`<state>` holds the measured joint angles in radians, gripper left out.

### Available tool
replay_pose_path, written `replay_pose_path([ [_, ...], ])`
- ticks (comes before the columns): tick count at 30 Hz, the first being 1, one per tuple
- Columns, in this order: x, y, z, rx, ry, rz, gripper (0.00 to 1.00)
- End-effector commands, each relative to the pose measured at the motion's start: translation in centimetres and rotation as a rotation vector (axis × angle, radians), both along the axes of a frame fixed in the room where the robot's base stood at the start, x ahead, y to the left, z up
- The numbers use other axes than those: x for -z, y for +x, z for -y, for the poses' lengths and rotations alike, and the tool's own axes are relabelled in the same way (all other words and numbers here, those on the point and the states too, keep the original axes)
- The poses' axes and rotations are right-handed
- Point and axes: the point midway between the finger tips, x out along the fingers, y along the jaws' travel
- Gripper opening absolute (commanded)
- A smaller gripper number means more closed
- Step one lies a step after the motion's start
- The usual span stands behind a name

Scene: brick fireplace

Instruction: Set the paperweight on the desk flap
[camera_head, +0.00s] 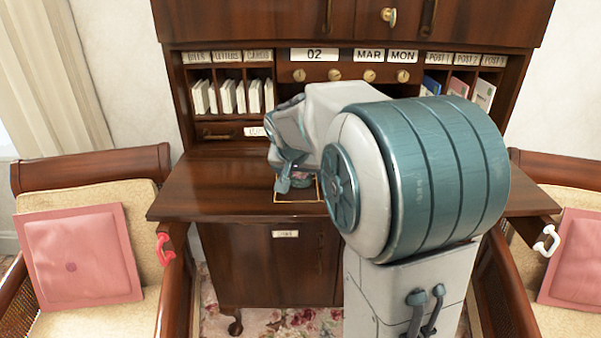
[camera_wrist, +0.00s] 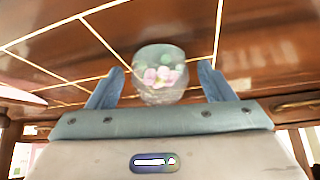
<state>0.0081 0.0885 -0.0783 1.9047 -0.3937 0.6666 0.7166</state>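The paperweight is a clear glass dome with pink and white flowers inside. It shows between my fingers in the wrist view (camera_wrist: 160,76), and partly in the head view (camera_head: 301,180), where my gripper and arm hide much of it. It appears to rest on the brown wooden desk flap (camera_head: 205,190), at a gold-outlined square. My gripper (camera_head: 292,184) is low over the flap. In the wrist view its two blue fingers (camera_wrist: 160,84) stand apart on either side of the paperweight, with a visible gap at each side.
Behind the flap are pigeonholes with letters (camera_head: 232,96) and small brass-knobbed drawers (camera_head: 333,74). A chair with a pink cushion (camera_head: 80,255) stands at left, another (camera_head: 575,260) at right. A red handle (camera_head: 165,249) and a white handle (camera_head: 547,241) flank the flap. The flap's left part is clear.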

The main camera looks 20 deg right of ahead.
Motion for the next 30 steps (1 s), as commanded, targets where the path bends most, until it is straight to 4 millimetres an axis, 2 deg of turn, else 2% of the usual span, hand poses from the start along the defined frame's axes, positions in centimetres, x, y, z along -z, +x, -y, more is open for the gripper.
replay_pose_path([
  [8, -0.9, -0.2, -0.2, -0.001, 0.000, 0.003, 0.75],
  [21, -8.4, -4.4, -2.7, 0.000, 0.000, 0.004, 0.75],
  [25, -9.8, -5.1, -3.2, 0.000, 0.000, 0.002, 0.75],
  [30, -10.4, -5.5, -3.4, 0.001, 0.000, 0.000, 0.75],
])
